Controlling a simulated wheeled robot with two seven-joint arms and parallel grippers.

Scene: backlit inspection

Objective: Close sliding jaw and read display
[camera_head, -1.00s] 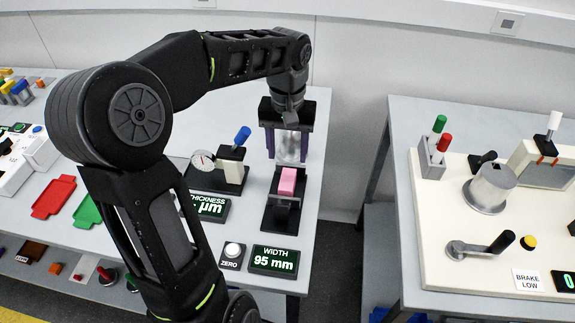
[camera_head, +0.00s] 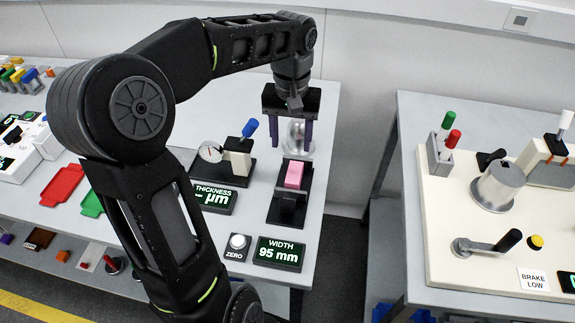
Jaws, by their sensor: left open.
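The width gauge (camera_head: 288,208) is a dark base with a sliding jaw, near the right edge of the left bench. A pink block (camera_head: 294,175) sits on it, toward its far end. The width display (camera_head: 279,253) in front of it reads 95 mm. My left gripper (camera_head: 292,144) points down at the far end of the gauge, behind the pink block. Its two fingers are apart, with a clear round knob-like part (camera_head: 299,136) showing between or behind them. I cannot tell whether they touch it. My right gripper is not in view.
A thickness gauge (camera_head: 237,160) with a blue lever and dial stands left of the width gauge, with its display (camera_head: 213,197). A white zero button (camera_head: 238,241) is beside the width display. A gap separates the right bench (camera_head: 400,250).

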